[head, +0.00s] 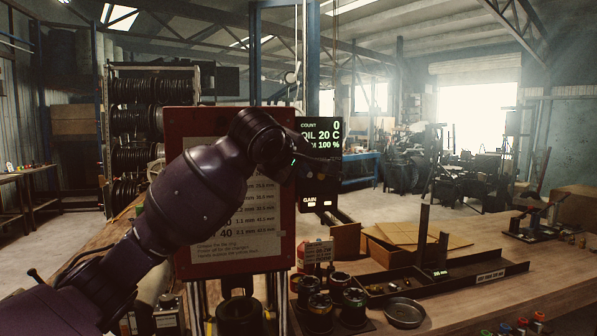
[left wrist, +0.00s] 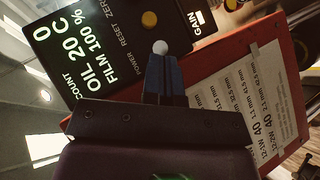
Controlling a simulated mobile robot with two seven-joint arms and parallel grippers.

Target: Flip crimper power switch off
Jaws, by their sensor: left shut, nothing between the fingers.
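The crimper's black control panel (head: 320,145) stands beside the red crimper housing (head: 285,222) in the head view. It also fills the upper left of the left wrist view (left wrist: 85,45), with its display lit. There, a white round tip (left wrist: 160,47) by the POWER label looks like the power switch. My left gripper (head: 326,167) is shut and empty at the panel's front. In the left wrist view its fingertips (left wrist: 162,60) are right at the white tip. I cannot tell whether they touch it, or the switch's position; in the head view the gripper hides it.
A yellow button (left wrist: 148,19) sits near the RESET label, close to my fingertips. The bench (head: 465,300) below holds black dies (head: 318,312), a round metal dish (head: 405,313) and a long dark tray (head: 470,276). The space right of the panel is open.

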